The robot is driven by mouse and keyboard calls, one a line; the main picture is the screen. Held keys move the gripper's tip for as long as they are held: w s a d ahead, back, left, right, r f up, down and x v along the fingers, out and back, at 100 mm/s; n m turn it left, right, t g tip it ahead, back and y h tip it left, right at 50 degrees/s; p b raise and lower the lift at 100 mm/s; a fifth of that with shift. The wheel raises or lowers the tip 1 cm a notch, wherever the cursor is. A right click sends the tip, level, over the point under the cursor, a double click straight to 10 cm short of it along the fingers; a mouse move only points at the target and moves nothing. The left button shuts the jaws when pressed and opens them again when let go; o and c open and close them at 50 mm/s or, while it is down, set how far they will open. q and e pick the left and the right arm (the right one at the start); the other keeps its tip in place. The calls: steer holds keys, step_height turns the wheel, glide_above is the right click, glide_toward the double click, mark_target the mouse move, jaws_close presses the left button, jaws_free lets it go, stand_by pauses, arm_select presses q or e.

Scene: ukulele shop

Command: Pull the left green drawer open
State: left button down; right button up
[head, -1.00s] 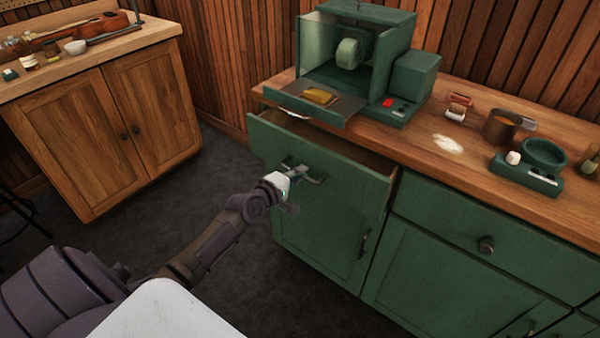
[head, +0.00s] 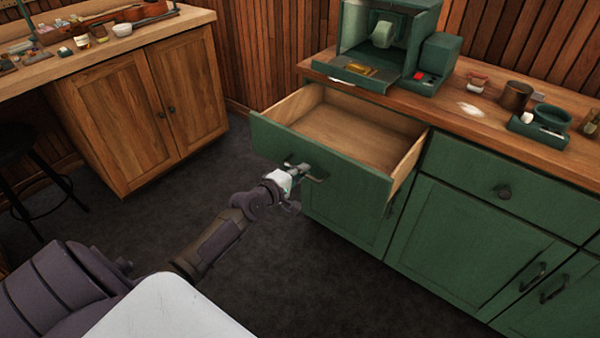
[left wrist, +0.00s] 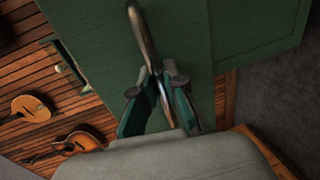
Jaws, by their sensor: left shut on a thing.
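The left green drawer (head: 340,187) stands well out from the green cabinet in the head view, and its bare wooden inside (head: 345,137) shows empty. My left gripper (head: 302,172) is shut on the drawer's metal handle (head: 318,177) at the front panel. In the left wrist view the two fingers (left wrist: 160,100) close around the handle bar (left wrist: 143,38), in front of the green drawer front (left wrist: 90,45). My right gripper is not in view.
A green machine (head: 390,45) stands on the wooden counter above the drawer. A copper pot (head: 516,96) and a green dish unit (head: 540,124) are further right. A wooden cabinet (head: 150,105) stands at left. Dark floor (head: 190,200) lies clear between.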

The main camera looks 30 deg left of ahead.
arm_select(q)
steer(key=shift+w, duration=0.1)
steer(key=c, duration=1.2)
jaws_free()
steer(key=shift+s, duration=0.2)
steer(key=v, duration=1.1)
steer(key=shift+s, duration=0.35)
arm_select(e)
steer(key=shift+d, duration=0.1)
arm_select(q)
steer(key=shift+a, duration=0.1)
